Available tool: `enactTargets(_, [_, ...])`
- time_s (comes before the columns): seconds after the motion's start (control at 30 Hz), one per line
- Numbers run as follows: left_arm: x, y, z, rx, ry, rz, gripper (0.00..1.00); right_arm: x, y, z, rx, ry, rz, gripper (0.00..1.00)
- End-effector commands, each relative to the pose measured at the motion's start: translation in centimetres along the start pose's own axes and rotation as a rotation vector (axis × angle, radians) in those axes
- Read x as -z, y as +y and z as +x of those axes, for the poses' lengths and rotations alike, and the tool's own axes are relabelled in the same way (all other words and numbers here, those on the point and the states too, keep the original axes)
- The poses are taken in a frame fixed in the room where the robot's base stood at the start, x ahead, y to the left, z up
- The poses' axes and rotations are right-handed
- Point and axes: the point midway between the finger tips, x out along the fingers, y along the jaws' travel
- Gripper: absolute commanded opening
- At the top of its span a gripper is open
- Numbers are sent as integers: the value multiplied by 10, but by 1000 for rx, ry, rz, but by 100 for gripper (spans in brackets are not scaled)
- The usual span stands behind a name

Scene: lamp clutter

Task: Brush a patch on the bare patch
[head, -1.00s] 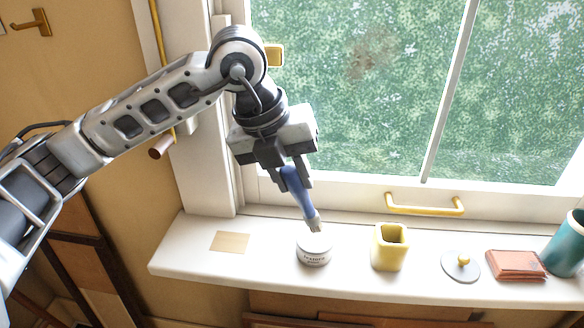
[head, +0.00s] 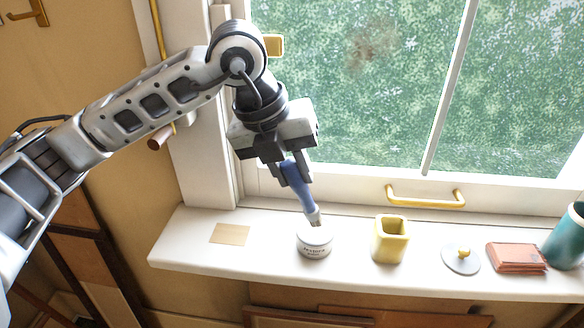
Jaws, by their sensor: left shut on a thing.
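My left gripper (head: 296,182) is shut on a blue-handled brush (head: 300,188), held over the window sill. The brush points down, and its tip is at the open top of a small white labelled jar (head: 314,243). I cannot tell how deep the bristles are in the jar. A flat tan rectangle, the bare patch (head: 229,234), lies on the white sill (head: 195,262) left of the jar. My right gripper is not in view.
Right of the jar stand a yellow square cup (head: 389,240), a grey round lid with a gold knob (head: 461,260), a folded brown cloth or wallet (head: 516,258) and a teal cylinder (head: 566,240). The window with its gold handle (head: 425,198) rises behind. The sill is clear around the tan rectangle.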

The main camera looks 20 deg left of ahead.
Motion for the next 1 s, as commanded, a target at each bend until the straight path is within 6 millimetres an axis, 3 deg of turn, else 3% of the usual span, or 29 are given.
enactTargets(1.0, [2,3,10,0,0,0,0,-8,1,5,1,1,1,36])
